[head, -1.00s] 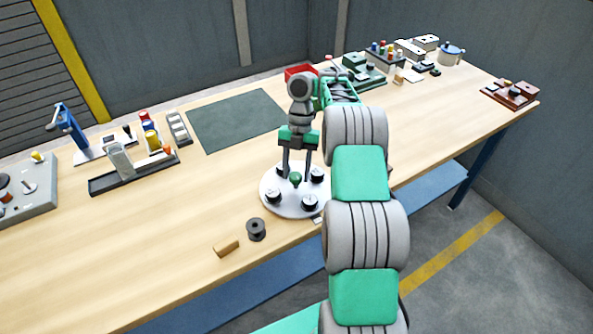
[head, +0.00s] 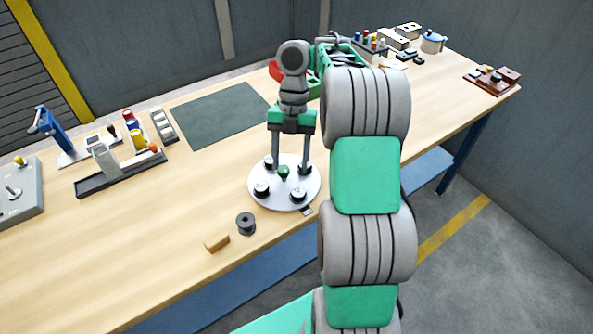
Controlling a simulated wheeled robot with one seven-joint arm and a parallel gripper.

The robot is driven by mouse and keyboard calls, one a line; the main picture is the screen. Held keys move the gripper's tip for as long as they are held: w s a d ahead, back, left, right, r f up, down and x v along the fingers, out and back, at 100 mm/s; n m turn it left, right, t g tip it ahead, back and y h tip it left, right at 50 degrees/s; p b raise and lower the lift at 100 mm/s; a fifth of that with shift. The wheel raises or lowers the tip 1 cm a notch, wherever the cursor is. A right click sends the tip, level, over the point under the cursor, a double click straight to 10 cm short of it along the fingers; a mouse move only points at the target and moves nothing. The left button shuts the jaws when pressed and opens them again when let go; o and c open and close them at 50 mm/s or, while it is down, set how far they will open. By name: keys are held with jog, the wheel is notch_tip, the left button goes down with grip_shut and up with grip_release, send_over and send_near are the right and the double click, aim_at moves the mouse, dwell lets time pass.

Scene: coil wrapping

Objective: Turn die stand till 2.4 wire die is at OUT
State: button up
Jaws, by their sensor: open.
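The die stand (head: 281,197) is a round pale plate near the front edge of the bench, with a green knob (head: 284,172) at its middle. Several dark, round wire dies sit around its rim, among them a front-left die (head: 261,191), a front-right die (head: 298,194) and a back-left die (head: 268,163). Their size marks are too small to read. A small dark tab (head: 307,210) lies at the stand's front right; I cannot read any OUT mark. My gripper (head: 291,163) points down over the stand, its two fingers apart, one on each side of the knob.
A dark spool (head: 246,223) and a small wooden block (head: 217,242) stand left of the stand near the front edge. A dark green mat (head: 221,115) lies behind. A black tray (head: 120,172) with items is at the left. The bench between is clear.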

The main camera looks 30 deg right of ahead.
jog(key=s+a+r, duration=0.1)
jog(key=s+r, duration=0.1)
jog(key=s, duration=0.3)
jog(key=shift+s+r, duration=0.25)
